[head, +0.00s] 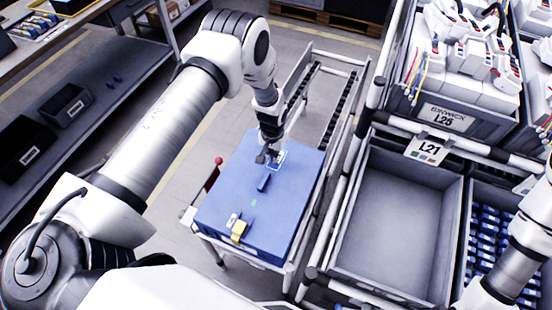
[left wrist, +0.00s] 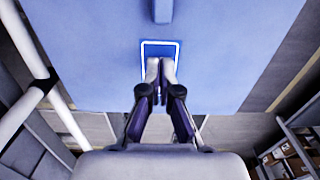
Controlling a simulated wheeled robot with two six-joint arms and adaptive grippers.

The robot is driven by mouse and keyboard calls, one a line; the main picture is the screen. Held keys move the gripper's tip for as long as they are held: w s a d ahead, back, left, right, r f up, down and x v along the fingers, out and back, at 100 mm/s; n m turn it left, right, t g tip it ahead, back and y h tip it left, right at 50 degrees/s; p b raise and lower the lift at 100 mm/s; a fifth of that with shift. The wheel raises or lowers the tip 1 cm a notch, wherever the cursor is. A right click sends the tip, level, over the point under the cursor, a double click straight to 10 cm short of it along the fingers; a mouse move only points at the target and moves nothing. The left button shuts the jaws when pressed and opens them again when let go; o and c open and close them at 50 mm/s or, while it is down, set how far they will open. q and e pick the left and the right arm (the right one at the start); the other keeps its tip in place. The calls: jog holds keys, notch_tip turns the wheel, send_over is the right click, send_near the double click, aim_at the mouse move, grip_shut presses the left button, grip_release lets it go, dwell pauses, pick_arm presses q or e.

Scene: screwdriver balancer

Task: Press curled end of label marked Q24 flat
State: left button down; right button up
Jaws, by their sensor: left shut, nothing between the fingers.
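My left gripper (head: 268,157) is shut and empty, over the far part of the blue surface (head: 230,205) on the cart. In the left wrist view its closed fingertips (left wrist: 161,66) lie over a white-outlined rectangle (left wrist: 175,42) on that surface. Whether they touch it I cannot tell. I cannot read Q24 on any label, and I see no curled label end. A label marked L21 (head: 429,150) hangs on the rack at the right, and one marked L25 (head: 448,117) is on a grey bin. My right gripper is out of view.
A small dark blue block (head: 263,183) and a yellow block (head: 239,230) are on the blue surface. An empty grey bin (head: 350,225) stands in the rack right of the cart. A shelf with dark bins (head: 68,104) is at the left.

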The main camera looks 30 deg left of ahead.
pick_arm(q)
jog(key=shift+f+b, duration=0.5)
jog(key=shift+b, duration=0.05)
dwell(0.9)
dwell(0.4)
jog(key=shift+r+p, duration=0.35)
jog(key=shift+r, duration=0.25)
jog(key=shift+s+r+p, duration=0.15)
jog(key=shift+r+p, duration=0.3)
jog(key=s+r+p, duration=0.3)
jog(key=r+p, duration=0.3)
jog(key=shift+s+d, duration=0.1)
jog(key=shift+s, duration=0.05)
